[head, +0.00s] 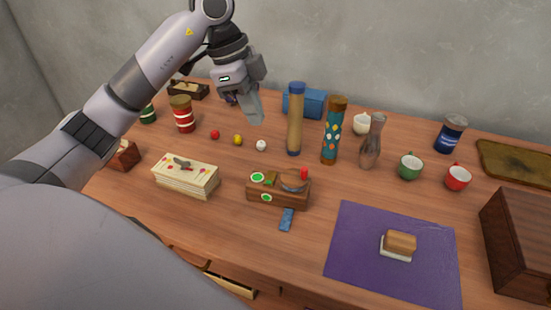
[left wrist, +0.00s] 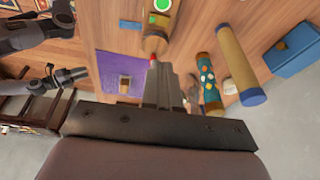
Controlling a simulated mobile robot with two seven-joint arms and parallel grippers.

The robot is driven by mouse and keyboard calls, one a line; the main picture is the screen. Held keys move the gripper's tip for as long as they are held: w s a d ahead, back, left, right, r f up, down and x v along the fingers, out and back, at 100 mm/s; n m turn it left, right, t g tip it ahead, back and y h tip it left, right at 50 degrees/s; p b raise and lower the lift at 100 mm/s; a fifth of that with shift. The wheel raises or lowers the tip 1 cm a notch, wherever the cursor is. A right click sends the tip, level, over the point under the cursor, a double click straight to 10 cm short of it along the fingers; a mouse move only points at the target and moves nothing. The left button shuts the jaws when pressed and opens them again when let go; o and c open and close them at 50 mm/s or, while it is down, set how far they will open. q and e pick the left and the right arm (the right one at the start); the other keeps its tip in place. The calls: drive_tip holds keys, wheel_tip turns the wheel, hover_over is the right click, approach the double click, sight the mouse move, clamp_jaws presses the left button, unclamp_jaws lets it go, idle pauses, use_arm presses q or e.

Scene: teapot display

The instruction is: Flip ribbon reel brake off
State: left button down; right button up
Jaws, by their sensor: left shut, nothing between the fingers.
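The ribbon reel unit is a brown wooden block (head: 262,193) near the middle of the table, with green round labels and a dark round reel (head: 293,183) on top. A small red piece (head: 304,173), perhaps the brake lever, stands at its right end. A blue ribbon end (head: 287,219) lies in front. My left gripper (head: 257,119) is shut and empty, above the table behind the block and apart from it. In the left wrist view, the shut fingers (left wrist: 168,70) overlap the line of sight to the red piece (left wrist: 153,61).
A tan cylinder (head: 295,120) and a patterned cylinder (head: 333,130) stand upright behind the block, close to my gripper's right. A cream stack (head: 185,181) sits left. A purple mat (head: 355,255) lies right. Small balls (head: 238,140) lie behind the block.

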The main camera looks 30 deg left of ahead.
idle(0.4)
use_arm(q)
drive_tip(key=b, duration=0.1)
hover_over(273, 179)
drive_tip(key=a, duration=0.1)
drive_tip(key=f, duration=1.2)
drive_tip(key=shift+w+a+f, duration=0.1)
drive_tip(key=shift+w+f, duration=0.1)
drive_tip(key=shift+w, duration=0.05)
drive_tip(key=shift+w+f, duration=0.1)
drive_tip(key=shift+f, duration=0.5)
use_arm(e)
drive_tip(key=shift+w+a+f, duration=0.1)
drive_tip(key=shift+f, duration=0.2)
use_arm(q)
drive_tip(key=shift+w+a+f+p, duration=0.15)
drive_tip(key=shift+w+p, duration=0.05)
drive_tip(key=shift+p, duration=0.2)
drive_tip(key=shift+f+b, duration=0.15)
drive_tip(key=shift+b, duration=0.15)
drive_tip(key=shift+s+d+p, duration=0.3)
drive_tip(key=shift+s+p, duration=0.3)
drive_tip(key=shift+s, duration=0.2)
use_arm(e)
drive_tip(key=shift+r, duration=0.65)
